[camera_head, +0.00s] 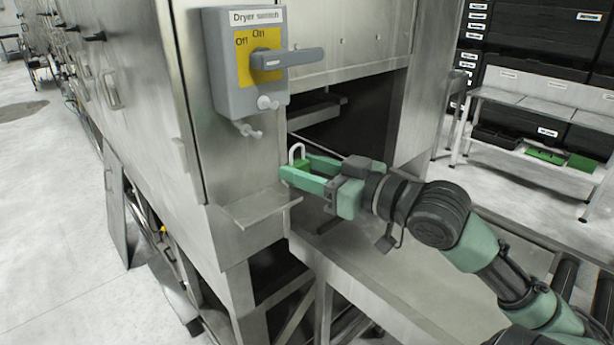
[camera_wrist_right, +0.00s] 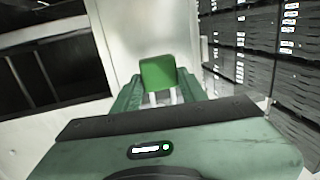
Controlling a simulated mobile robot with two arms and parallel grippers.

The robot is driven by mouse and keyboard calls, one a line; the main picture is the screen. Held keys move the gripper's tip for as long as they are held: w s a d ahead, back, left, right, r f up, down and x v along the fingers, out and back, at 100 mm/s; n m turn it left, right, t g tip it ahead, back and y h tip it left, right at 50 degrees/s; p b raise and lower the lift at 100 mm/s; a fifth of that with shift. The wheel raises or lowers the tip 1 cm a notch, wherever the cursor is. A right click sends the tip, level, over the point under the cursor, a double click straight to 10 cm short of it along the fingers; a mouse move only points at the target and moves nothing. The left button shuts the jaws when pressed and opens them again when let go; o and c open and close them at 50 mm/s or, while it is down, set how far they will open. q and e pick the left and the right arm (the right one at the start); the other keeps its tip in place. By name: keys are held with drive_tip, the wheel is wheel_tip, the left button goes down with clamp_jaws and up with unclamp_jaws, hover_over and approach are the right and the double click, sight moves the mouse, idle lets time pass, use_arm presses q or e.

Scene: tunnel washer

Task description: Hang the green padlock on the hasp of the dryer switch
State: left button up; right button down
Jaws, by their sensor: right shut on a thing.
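The dryer switch (camera_head: 246,62) is a grey box with a yellow plate and a grey handle, mounted on the steel cabinet at the upper middle of the head view. Pale peg-like parts (camera_head: 266,103) stick out at its lower edge; I cannot tell which is the hasp. My right gripper (camera_head: 294,174) is shut on the green padlock (camera_head: 301,161), below and to the right of the switch and apart from it. The padlock's pale shackle points up in the head view. The padlock (camera_wrist_right: 158,73) also shows between the fingers in the right wrist view. My left gripper is not in view.
A small steel ledge (camera_head: 254,209) juts from the cabinet just below and left of my right gripper. A dark opening (camera_head: 345,120) lies behind it. A steel table (camera_head: 545,110) and black storage bins (camera_head: 540,30) stand at the right.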

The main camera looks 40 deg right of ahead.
drive_tip(key=shift+d+r+x, duration=0.1)
drive_tip(key=shift+d+x, duration=0.1)
drive_tip(key=shift+x, duration=0.8)
drive_tip(key=shift+d+r+x, duration=0.1)
drive_tip(key=shift+d+x, duration=0.1)
drive_tip(key=shift+x, duration=0.8)
wheel_tip(320, 180, up, 8)
drive_tip(key=p, duration=0.6)
hover_over(295, 161)
drive_tip(key=w, duration=0.4)
drive_tip(key=shift+w+f, duration=0.35)
drive_tip(key=shift+f, duration=0.5)
drive_tip(key=c, duration=0.7)
unclamp_jaws()
drive_tip(key=shift+s+f, duration=0.1)
drive_tip(key=shift+f, duration=0.05)
